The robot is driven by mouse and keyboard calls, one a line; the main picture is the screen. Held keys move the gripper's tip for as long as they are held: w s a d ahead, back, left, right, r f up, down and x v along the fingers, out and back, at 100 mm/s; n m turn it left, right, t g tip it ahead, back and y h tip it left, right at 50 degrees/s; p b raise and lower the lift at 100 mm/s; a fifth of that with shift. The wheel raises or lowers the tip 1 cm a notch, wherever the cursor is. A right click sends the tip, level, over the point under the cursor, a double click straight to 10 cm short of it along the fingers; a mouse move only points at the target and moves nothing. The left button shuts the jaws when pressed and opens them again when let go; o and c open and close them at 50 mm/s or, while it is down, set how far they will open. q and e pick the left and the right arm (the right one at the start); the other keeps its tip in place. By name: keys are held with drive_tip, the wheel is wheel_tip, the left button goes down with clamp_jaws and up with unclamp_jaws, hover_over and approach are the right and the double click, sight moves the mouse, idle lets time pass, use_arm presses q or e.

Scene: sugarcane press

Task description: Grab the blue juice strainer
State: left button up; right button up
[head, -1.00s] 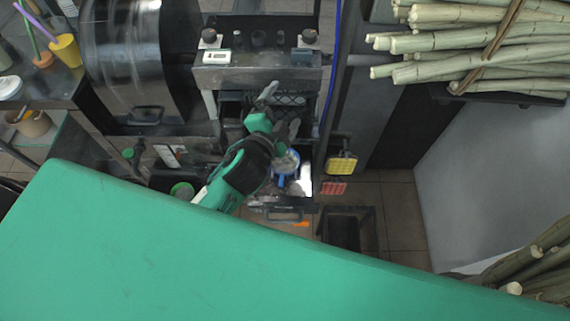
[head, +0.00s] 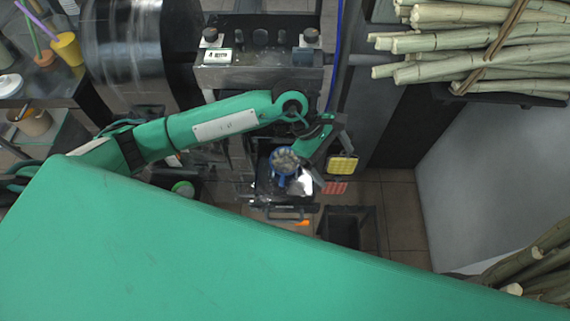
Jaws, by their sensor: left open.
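The blue juice strainer (head: 282,167) is a small round blue piece with a handle pointing toward the bottom of the picture. It holds greyish matter and sits over the dark tray at the foot of the press (head: 262,68). My left gripper (head: 325,160) is open and empty, just right of the strainer. No grip on the strainer shows, though a fingertip lies close to its right side. My left arm crosses in front of the press and hides part of its lower front. My right gripper is not in view.
Sugarcane stalks (head: 470,45) lie on a rack at the upper right, with more at the lower right. A dark bin (head: 345,230) stands on the floor below.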

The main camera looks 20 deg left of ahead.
use_arm(q)
drive_tip(key=w+a+f+m+t+y, duration=0.1)
drive_tip(key=w+a+y, duration=0.25)
drive_tip(key=a, duration=0.35)
drive_tip(key=w+a+f+m+y, duration=0.1)
drive_tip(key=w+a+f+y, duration=0.1)
drive_tip(key=a+y, duration=0.3)
drive_tip(key=h+p, duration=0.1)
drive_tip(key=p, duration=0.1)
hover_over(287, 165)
wheel_tip(287, 165, down, 8)
drive_tip(key=shift+a+r, duration=0.1)
wheel_tip(287, 165, down, 4)
drive_tip(key=shift+f+p, duration=0.1)
drive_tip(key=shift+p, duration=0.7)
drive_tip(key=shift+f, duration=0.55)
drive_tip(key=c, duration=0.7)
drive_tip(key=shift+r, duration=0.1)
